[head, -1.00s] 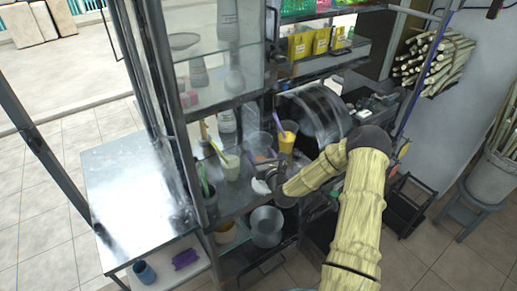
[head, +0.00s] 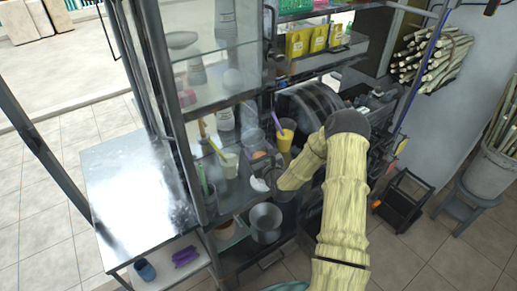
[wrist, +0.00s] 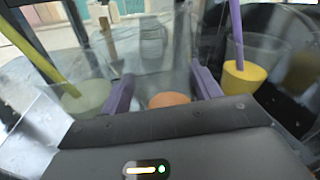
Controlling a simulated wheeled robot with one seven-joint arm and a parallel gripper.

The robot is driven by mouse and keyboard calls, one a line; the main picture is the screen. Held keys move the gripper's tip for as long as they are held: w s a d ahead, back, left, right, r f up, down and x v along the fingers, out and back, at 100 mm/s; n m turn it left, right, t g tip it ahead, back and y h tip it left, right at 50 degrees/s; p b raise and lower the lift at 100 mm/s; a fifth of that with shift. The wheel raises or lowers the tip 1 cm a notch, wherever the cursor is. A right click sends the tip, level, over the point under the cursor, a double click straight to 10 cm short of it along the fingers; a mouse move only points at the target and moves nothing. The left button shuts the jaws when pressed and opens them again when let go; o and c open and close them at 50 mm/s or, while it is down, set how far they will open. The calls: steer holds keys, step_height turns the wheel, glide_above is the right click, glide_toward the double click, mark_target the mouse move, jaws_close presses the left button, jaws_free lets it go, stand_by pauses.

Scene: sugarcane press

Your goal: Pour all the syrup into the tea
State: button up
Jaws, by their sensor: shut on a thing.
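My gripper (wrist: 163,92) has its two purple fingers on either side of a clear cup with an orange content (wrist: 170,100) low in it, and is shut on it. In the head view the orange content (head: 259,156) shows just beyond my gripper (head: 266,172). A cup of pale yellow-green drink (head: 230,166) with a yellow straw stands to the left; it also shows in the wrist view (wrist: 85,98). A cup of yellow drink (head: 285,139) with a purple straw stands to the right, also in the wrist view (wrist: 243,75). I cannot tell which liquid is tea or syrup.
A glass-sided metal shelf frame (head: 193,108) rises left of the cups. A metal pot (head: 265,222) sits below the counter. A dark cylindrical press (head: 312,108) stands behind my arm. The steel table (head: 135,195) at left is bare.

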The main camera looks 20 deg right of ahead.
steer(key=shift+w+a+f+n, duration=0.1)
steer(key=shift+a+f+n, duration=0.2)
steer(key=shift+n, duration=0.3)
steer(key=shift+d+r+n+p, duration=0.15)
steer(key=shift+r+n+p, duration=0.05)
steer(key=shift+r+p, duration=0.4)
steer(key=shift+d+r+n+p, duration=0.1)
steer(key=shift+r+n+p, duration=0.1)
steer(key=shift+r+p, duration=0.35)
steer(key=shift+r+n+p, duration=0.4)
steer(key=shift+r+p, duration=0.1)
steer(key=shift+r, duration=0.1)
steer(key=r+n+p, duration=0.1)
steer(key=n+p, duration=0.1)
steer(key=a+r+n+h+p, duration=0.1)
steer(key=r+n+p, duration=0.1)
steer(key=p, duration=0.1)
steer(key=shift+a+r+n+g, duration=0.2)
steer(key=shift+n+g, duration=0.1)
steer(key=shift+g, duration=0.1)
steer(key=shift+f, duration=0.2)
steer(key=shift+d+b, duration=0.15)
steer(key=shift+b, duration=0.15)
steer(key=shift+a+r+n+b, duration=0.2)
steer(key=shift+r+n+b, duration=0.1)
steer(key=shift+n, duration=0.4)
